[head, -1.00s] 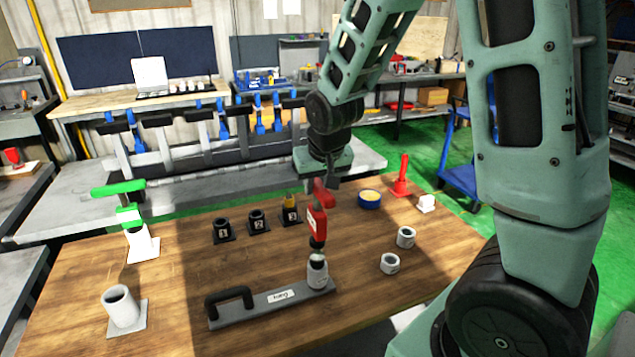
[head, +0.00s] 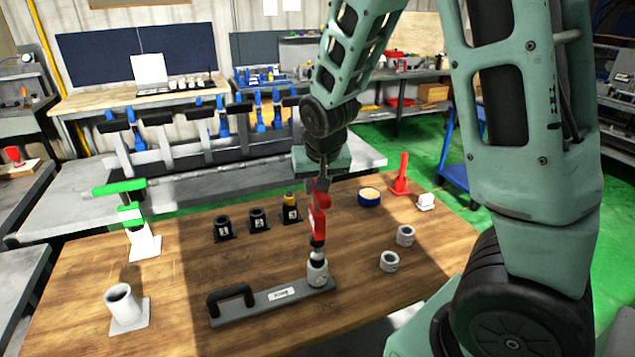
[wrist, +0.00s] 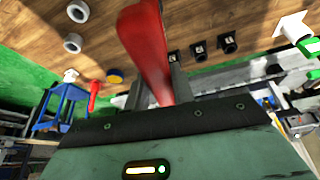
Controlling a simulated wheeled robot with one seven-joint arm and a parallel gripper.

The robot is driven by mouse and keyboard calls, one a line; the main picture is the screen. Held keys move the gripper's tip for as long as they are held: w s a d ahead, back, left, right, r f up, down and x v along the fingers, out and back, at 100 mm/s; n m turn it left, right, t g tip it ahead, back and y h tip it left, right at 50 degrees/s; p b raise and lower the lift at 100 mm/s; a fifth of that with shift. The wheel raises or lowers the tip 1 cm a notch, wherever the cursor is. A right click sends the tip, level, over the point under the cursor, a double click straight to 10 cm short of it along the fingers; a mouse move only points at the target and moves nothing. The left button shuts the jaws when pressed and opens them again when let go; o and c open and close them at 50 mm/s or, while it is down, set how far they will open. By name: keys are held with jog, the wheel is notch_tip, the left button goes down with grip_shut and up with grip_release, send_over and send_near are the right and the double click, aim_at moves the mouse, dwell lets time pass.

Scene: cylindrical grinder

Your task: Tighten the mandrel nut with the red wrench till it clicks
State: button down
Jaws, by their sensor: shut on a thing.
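The red wrench (head: 317,222) stands upright over the mandrel (head: 317,273), its lower end at the top where the nut sits; the nut is mostly hidden. The mandrel is a light grey cylinder at the right end of a flat grey fixture (head: 262,302) with a black handle. My gripper (head: 320,182) is shut on the upper part of the red wrench. In the wrist view the red wrench (wrist: 147,40) runs between the two dark fingers and hides the mandrel.
A green-handled tool (head: 130,213) stands in a white holder at left, near an empty grey cup (head: 123,306). Numbered black sockets (head: 258,220) stand behind the fixture.

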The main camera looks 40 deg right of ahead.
jog(key=shift+s+f+n+b, duration=0.2)
jog(key=shift+f+n+b, duration=0.05)
jog(key=shift+n+b, duration=0.25)
jog(key=shift+r, duration=0.1)
jog(key=shift+w+r+p, duration=0.2)
jog(key=shift+r+p, duration=2.05)
jog(key=shift+r, duration=0.4)
